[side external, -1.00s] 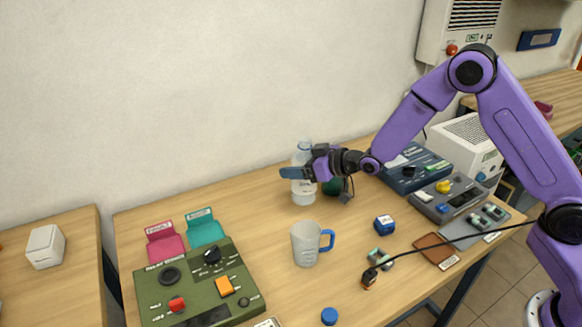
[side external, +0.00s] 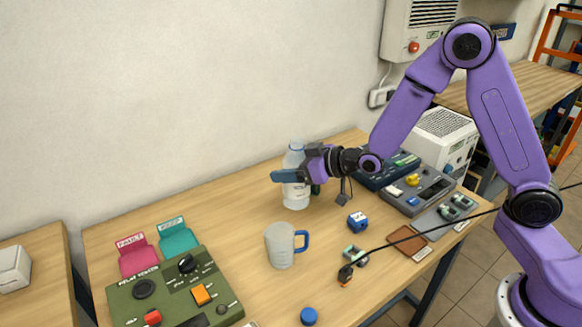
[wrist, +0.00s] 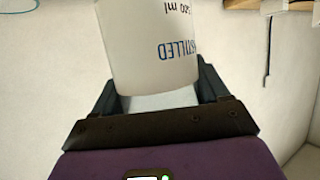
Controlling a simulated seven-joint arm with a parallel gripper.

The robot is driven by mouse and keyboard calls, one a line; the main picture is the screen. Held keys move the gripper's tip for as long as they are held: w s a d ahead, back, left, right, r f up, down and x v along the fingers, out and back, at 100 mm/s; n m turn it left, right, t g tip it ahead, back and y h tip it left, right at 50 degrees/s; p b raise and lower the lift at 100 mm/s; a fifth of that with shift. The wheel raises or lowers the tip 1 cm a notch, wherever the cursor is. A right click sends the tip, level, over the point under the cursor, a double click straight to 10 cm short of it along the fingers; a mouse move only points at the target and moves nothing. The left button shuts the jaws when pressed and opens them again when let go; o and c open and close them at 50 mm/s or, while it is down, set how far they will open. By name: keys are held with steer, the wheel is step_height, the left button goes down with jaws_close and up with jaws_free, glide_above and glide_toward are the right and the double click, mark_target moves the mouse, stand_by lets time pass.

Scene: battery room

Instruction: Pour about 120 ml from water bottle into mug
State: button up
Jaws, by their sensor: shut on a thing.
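The clear water bottle (side external: 296,196) with a white label is upright at the back of the table. My gripper (side external: 291,176) is shut on it around the middle. In the wrist view the bottle (wrist: 150,45) fills the space between the fingers of my gripper (wrist: 155,95), with its label lettering upside down. I cannot tell whether its base touches the table. The grey mug (side external: 279,246) with a blue handle stands upright in front of the bottle, slightly left and apart from it. The inside of the mug is mostly hidden.
A green control panel (side external: 165,290) with pink and teal holders stands left. A blue cap (side external: 309,316) lies at the front. A blue block (side external: 358,222), a small device on a black cable (side external: 346,273) and a brown pad (side external: 407,240) lie right of the mug.

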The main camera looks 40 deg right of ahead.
steer(key=w+d+f+m+h, duration=0.2)
steer(key=w+f+m+h, duration=0.2)
steer(key=w, duration=0.3)
steer(key=w+d+f+m+t+h, duration=0.1)
steer(key=w+d+f+m+h, duration=0.2)
steer(key=w+f+m+h, duration=0.2)
steer(key=shift+w+f+h, duration=0.7)
steer(key=shift+w+f, duration=0.45)
steer(key=shift+w, duration=0.4)
steer(key=shift+d+r+m+y, duration=0.1)
steer(key=shift+d+m+y, duration=0.05)
steer(key=shift+m+y, duration=0.15)
